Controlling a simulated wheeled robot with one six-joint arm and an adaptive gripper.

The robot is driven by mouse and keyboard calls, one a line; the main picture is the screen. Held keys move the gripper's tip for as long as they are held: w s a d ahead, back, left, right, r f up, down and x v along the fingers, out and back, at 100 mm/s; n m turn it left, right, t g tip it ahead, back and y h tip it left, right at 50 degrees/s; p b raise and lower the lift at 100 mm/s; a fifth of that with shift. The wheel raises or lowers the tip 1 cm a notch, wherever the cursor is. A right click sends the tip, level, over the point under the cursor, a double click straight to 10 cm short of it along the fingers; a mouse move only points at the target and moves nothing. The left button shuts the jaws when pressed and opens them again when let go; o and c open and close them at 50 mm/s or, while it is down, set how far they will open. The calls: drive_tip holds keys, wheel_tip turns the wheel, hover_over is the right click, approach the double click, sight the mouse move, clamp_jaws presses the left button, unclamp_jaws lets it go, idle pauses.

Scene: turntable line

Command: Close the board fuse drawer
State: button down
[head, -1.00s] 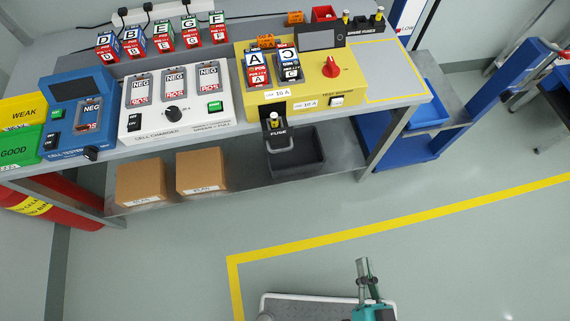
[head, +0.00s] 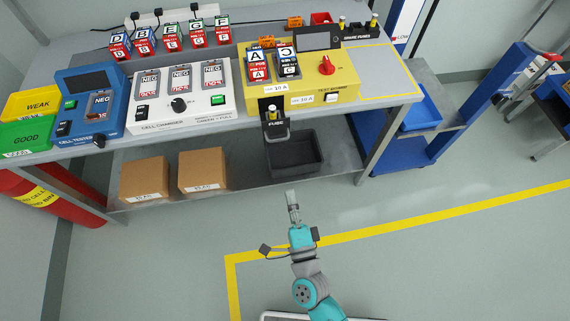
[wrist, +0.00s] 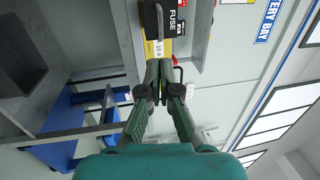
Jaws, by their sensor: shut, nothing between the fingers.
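The board fuse drawer (head: 275,128) sticks out from the front of the yellow test board (head: 345,92), with a fuse (head: 271,114) showing in it. It is black, marked FUSE, and has a handle on its front. In the wrist view the drawer (wrist: 175,22) is at the top, ahead of the fingers. My gripper (head: 291,194) is shut and empty, below and in front of the drawer in the head view, apart from it. The shut fingers also show in the wrist view (wrist: 159,64), pointing toward the drawer side of the bench.
A dark open bin (head: 318,171) and two cardboard boxes (head: 203,171) stand on the lower shelf. A white cell charger (head: 180,121) sits left of the test board. A bench leg (head: 374,150) stands to the right. The floor before the bench is clear.

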approach(277, 131)
drive_tip(key=w+a+r, duration=0.1)
drive_tip(key=w+r, duration=0.1)
drive_tip(key=w, duration=0.1)
drive_tip(key=shift+a+f, duration=0.15)
drive_tip(key=shift+a, duration=0.05)
idle(0.5)
drive_tip(key=x, duration=0.2)
drive_tip(key=f+x, duration=0.1)
drive_tip(key=x, duration=0.5)
drive_tip(key=shift+w+f, duration=0.2)
drive_tip(key=shift+w, duration=0.2)
drive_tip(key=shift+w+r, duration=0.1)
drive_tip(key=shift+w, duration=0.05)
